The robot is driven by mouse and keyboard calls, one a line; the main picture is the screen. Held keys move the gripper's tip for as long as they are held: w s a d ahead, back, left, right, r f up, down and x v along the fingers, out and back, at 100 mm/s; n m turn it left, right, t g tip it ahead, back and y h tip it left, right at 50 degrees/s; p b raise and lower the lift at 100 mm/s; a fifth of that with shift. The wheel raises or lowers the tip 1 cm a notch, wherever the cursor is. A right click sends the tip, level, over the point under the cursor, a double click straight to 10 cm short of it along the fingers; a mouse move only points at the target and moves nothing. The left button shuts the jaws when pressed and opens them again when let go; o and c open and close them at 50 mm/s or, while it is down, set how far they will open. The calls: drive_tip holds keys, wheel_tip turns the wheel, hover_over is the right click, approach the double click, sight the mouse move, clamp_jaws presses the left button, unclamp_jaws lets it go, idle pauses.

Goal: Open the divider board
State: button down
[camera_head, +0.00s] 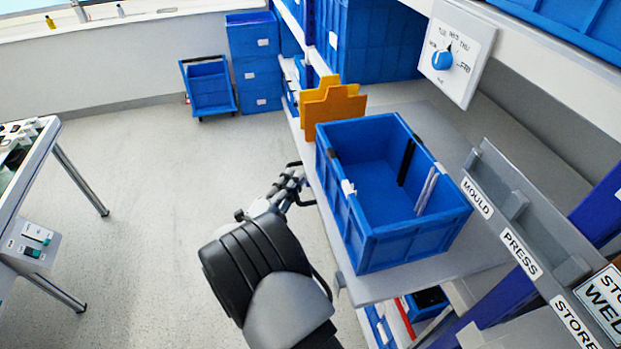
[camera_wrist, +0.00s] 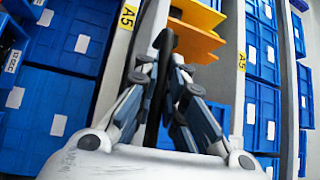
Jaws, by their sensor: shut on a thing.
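Two orange-yellow stepped boards (camera_head: 332,108) stand upright on the shelf behind the blue crate in the head view; they may be the divider board. Orange boards (camera_wrist: 194,38) also show at the top centre of the wrist view. My gripper (camera_head: 298,182) is beside the shelf's left edge, left of the crate and nearer to me than the orange boards. In the wrist view my gripper (camera_wrist: 160,75) is shut on a narrow dark strip (camera_wrist: 153,110) between its fingers. I cannot tell what the strip belongs to.
An open blue crate (camera_head: 362,228) stands on the grey shelf (camera_head: 412,283). A rotary dial (camera_head: 443,60) is mounted at upper right. Labelled grey rails (camera_head: 505,215) lie at right. A blue cart (camera_head: 208,88) stands at the back.

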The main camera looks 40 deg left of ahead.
drive_tip(key=shift+s+a+f, duration=0.1)
drive_tip(key=shift+s+a, duration=1)
drive_tip(key=shift+s, duration=0.25)
drive_tip(key=c, duration=1.9)
unclamp_jaws()
drive_tip(key=shift+c, duration=0.2)
drive_tip(key=shift+s, duration=0.15)
drive_tip(key=s+d+f, duration=0.1)
drive_tip(key=s, duration=1)
drive_tip(key=shift+s+f, duration=0.25)
drive_tip(key=shift+s, duration=0.05)
